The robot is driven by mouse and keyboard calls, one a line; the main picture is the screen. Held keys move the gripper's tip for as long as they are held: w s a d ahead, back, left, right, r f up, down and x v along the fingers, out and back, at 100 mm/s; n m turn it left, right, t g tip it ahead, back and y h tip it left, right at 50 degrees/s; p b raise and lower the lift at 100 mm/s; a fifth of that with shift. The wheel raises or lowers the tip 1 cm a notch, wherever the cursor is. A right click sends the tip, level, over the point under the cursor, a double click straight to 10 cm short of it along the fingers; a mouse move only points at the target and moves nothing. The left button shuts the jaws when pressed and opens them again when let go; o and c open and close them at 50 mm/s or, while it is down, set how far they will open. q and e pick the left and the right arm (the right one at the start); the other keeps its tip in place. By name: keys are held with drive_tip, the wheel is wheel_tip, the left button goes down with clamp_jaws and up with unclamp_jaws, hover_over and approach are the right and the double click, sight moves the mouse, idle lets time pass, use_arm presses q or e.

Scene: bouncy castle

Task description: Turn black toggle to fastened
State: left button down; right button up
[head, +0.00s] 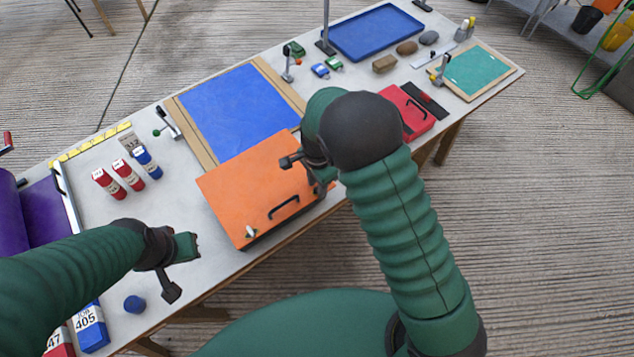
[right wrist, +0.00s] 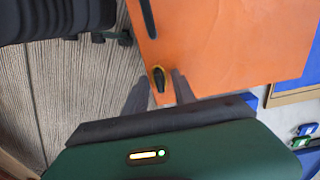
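An orange case (head: 255,185) lies on the table with a black handle (head: 283,207) along its front edge. The black toggle (right wrist: 159,78), with a yellow rim, sits near a corner of the orange surface in the right wrist view. My right gripper (right wrist: 160,92) is open, with one finger on each side of the toggle; I cannot tell whether either touches it. In the head view my right gripper (head: 307,174) hides that corner. A pale-and-green latch (head: 250,232) shows at the other front corner. My left gripper (head: 180,268) is open and empty, left of the case.
A blue panel (head: 240,110) lies behind the case. A blue cap (head: 134,304) is near the front edge. A red box (head: 410,110) is to the right, behind my right arm. The table is clear between the bottles and case.

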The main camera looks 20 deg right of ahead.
drive_tip(key=c, duration=0.5)
drive_tip(key=shift+d, duration=0.25)
clamp_jaws()
drive_tip(key=shift+r+n, duration=0.1)
drive_tip(key=shift+n, duration=0.2)
drive_tip(key=n, duration=0.2)
drive_tip(key=shift+n+p, duration=0.3)
drive_tip(key=n, duration=0.5)
drive_tip(key=shift+w+p, duration=0.1)
drive_tip(key=shift+p, duration=0.25)
drive_tip(key=n, duration=0.5)
drive_tip(key=shift+w+r+n, duration=0.1)
drive_tip(key=shift+n, duration=0.3)
drive_tip(key=shift+n+p, duration=0.5)
drive_tip(key=shift+n, duration=1.4)
